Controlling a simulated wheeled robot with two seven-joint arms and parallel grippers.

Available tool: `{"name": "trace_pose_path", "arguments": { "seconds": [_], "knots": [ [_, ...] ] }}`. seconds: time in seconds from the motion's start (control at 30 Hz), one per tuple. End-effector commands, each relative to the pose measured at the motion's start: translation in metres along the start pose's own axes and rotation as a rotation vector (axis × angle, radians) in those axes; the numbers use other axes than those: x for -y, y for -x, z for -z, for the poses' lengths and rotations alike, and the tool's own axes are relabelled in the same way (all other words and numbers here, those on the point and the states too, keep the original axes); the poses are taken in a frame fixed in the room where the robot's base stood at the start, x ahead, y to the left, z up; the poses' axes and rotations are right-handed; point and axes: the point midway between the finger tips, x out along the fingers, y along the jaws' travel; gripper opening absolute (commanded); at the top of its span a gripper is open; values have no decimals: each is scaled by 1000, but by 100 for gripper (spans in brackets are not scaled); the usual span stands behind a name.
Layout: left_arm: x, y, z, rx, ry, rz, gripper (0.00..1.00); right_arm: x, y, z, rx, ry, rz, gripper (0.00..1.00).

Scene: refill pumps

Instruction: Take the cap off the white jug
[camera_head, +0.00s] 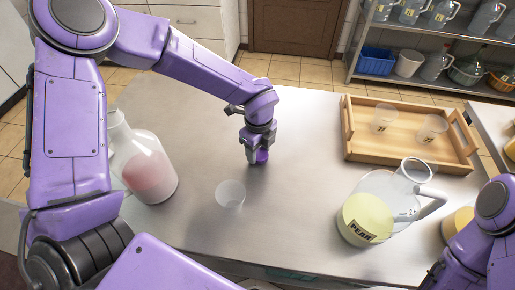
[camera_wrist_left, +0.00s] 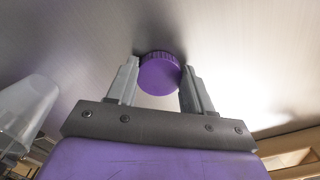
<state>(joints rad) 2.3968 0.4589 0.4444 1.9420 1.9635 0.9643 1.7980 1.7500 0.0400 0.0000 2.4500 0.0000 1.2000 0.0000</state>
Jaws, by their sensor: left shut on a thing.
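My left gripper (camera_head: 257,150) points down over the middle of the table. It is shut on a purple ribbed cap (camera_head: 261,157), which also shows between the two fingers in the left wrist view (camera_wrist_left: 159,74). The cap is low, close to the tabletop; I cannot tell if it touches. The whitish jug (camera_head: 150,172) with pink contents stands upright at the left of the table, beside my left arm. No cap shows on its neck (camera_head: 117,118), which is partly hidden by my arm. My right arm is at the lower right; its gripper does not show.
A clear cup (camera_head: 230,194) stands in front of my left gripper. An open pitcher (camera_head: 372,213) marked PEAR, with yellow contents, stands right. A wooden tray (camera_head: 408,158) with two clear cups is at the back right. The table's back middle is clear.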

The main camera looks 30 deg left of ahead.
Motion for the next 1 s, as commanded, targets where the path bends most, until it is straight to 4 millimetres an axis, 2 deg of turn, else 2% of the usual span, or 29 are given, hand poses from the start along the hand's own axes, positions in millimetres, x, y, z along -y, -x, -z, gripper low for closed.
{"name": "trace_pose_path", "arguments": {
  "seconds": [0.03, 0.07, 0.13, 0.4, 0.53, 0.8, 1.0],
  "knots": [
    [0, -4, 0, 0, 0, 0, 14, 0, -3, -1, 0, 0, 0, 48],
    [0, -4, 0, 0, 0, 0, 54, 0, -3, -1, 0, 0, 0, 48],
    [0, -2, 0, 0, 0, 0, 77, 0, -2, -1, 0, 0, 0, 48],
    [0, -1, 0, 0, 0, 0, 77, 0, -1, 0, 0, 0, 0, 48],
    [1, 9, 0, 0, 0, 2, 77, 0, 1, 0, 0, 0, 0, 48],
    [1, 77, 0, 0, 1, 6, 77, 0, -4, -2, 0, 0, 0, 48],
    [0, 113, 0, 0, 1, 3, 77, 0, -6, -2, 0, 0, 0, 48]
  ]
}}
